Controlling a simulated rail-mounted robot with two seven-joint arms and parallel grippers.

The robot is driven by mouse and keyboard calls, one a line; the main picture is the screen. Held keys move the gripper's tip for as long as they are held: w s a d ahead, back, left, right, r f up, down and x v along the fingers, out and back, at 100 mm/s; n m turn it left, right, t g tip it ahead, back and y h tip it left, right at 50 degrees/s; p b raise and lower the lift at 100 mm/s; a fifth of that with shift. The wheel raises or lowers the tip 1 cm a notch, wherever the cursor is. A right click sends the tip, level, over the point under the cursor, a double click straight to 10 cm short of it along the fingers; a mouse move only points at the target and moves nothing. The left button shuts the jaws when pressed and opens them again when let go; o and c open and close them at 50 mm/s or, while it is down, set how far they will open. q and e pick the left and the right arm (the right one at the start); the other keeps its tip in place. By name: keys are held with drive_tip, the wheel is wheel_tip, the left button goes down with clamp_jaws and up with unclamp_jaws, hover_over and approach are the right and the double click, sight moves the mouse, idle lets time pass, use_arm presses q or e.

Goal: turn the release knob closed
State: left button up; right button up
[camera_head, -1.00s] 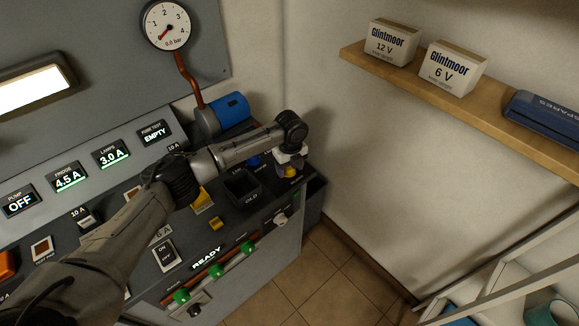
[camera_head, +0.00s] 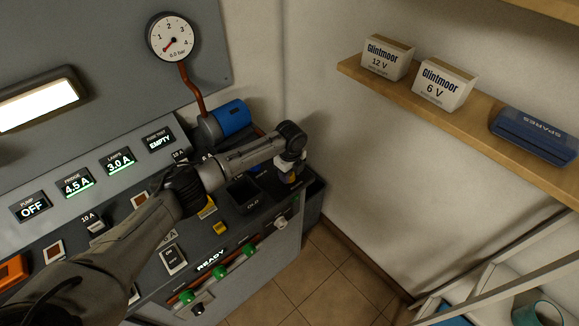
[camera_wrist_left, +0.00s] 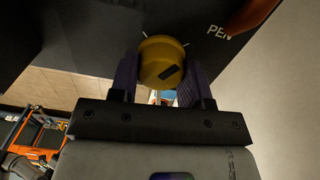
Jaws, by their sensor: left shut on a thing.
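The release knob (camera_wrist_left: 163,60) is a round yellow knob with a dark mark on its face, on a dark panel. In the left wrist view it sits between the two purple fingers of my left gripper (camera_wrist_left: 158,82), which is shut on it. A white tick and part of a word, "PEN", show on the panel beside it. In the head view my left gripper (camera_head: 290,176) is at the right end of the console and mostly hides the knob. My right gripper is not in view.
A gauge (camera_head: 171,38) reads about zero. A wall shelf (camera_head: 440,110) holds boxes at right, clear of the arm.

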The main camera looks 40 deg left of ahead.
use_arm(q)
drive_tip(key=n+p, duration=0.3)
drive_tip(key=p, duration=0.1)
drive_tip(key=shift+r+n, duration=0.25)
drive_tip(key=shift+n, duration=0.15)
drive_tip(key=n+p, duration=0.2)
drive_tip(key=shift+w+n, duration=0.1)
drive_tip(key=shift+n, duration=0.2)
drive_tip(key=n+p, duration=0.2)
drive_tip(key=n, duration=0.2)
drive_tip(key=shift+w+f+n+p, duration=0.1)
drive_tip(key=shift+n+p, duration=0.2)
drive_tip(key=n+p, duration=0.1)
drive_tip(key=n, duration=0.2)
drive_tip(key=shift+a, duration=0.1)
drive_tip(key=shift+n+p, duration=0.3)
drive_tip(key=shift+n, duration=0.1)
drive_tip(key=o, duration=0.9)
drive_tip(key=shift+f, duration=0.15)
